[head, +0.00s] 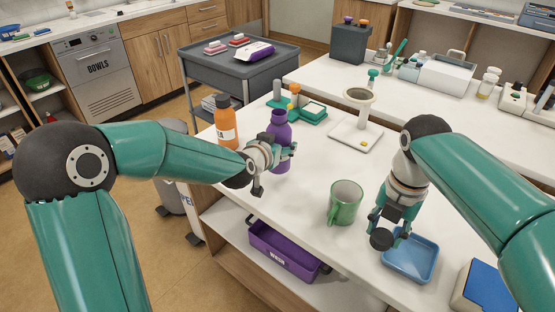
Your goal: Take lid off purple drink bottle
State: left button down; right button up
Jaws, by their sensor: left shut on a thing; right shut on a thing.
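The purple drink bottle (280,134) stands upright near the left edge of the white counter. Its narrow neck shows at the top and looks uncovered. My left gripper (275,160) is shut around the bottle's body from the left and front, hiding part of it. My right gripper (391,226) points down over the far left part of the blue tray (424,262), well to the right of the bottle. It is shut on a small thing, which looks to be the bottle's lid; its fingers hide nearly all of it.
An orange bottle (226,122) stands close left of the purple one. A green mug (344,202) stands between my grippers. Behind are a green holder (312,111) and a white stand with a round top (357,98). A blue-topped box (488,288) sits at the near right.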

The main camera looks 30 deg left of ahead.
pick_arm(q)
notch_tip(320, 180, down, 4)
jog(key=shift+f+b, duration=0.1)
jog(key=shift+b, duration=0.2)
jog(key=shift+c, duration=1.3)
grip_release()
jog(key=shift+o, duration=0.3)
